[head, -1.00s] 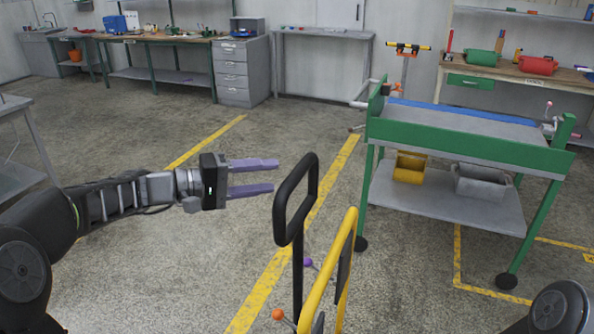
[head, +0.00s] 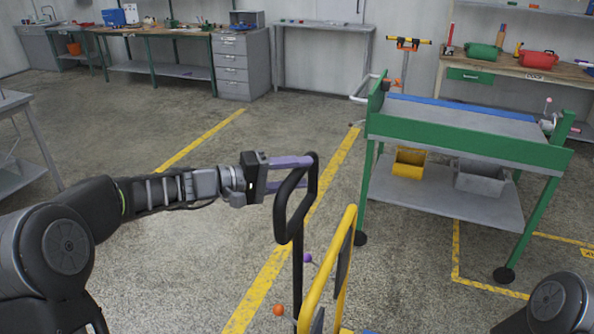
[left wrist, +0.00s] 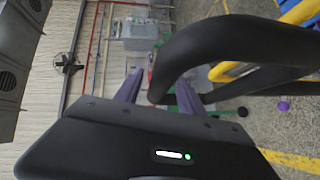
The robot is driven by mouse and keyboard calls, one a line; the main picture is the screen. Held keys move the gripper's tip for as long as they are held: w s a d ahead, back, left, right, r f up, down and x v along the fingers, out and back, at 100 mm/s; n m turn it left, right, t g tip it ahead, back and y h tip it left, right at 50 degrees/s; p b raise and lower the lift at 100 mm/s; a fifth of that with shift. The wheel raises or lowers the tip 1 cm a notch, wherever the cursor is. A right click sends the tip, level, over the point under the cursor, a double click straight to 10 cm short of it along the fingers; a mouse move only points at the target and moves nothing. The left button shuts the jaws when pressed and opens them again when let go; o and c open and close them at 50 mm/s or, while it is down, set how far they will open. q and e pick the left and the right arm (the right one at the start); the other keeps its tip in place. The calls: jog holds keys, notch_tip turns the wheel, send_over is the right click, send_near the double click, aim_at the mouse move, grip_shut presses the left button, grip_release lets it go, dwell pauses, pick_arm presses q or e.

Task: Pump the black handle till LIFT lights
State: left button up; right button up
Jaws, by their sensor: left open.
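The black handle (head: 281,209) is an upright loop on a black shaft, beside a yellow frame (head: 327,268) in the head view. My left gripper (head: 310,173) is open at the upper part of the loop, its purple fingers reaching toward the loop's top. In the left wrist view the handle (left wrist: 235,45) fills the upper right, close to the open fingers (left wrist: 158,88). I cannot tell if the fingers touch it. No LIFT light is readable. My right gripper is out of view.
A green-framed cart (head: 465,142) with grey and yellow bins on its lower shelf stands right of the handle. An orange ball (head: 278,309) and a purple ball (head: 307,258) show low near the yellow frame. The floor left of the handle is clear.

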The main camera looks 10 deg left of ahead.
pick_arm(q)
jog(key=shift+c, duration=0.5)
grip_shut()
dwell(0.9)
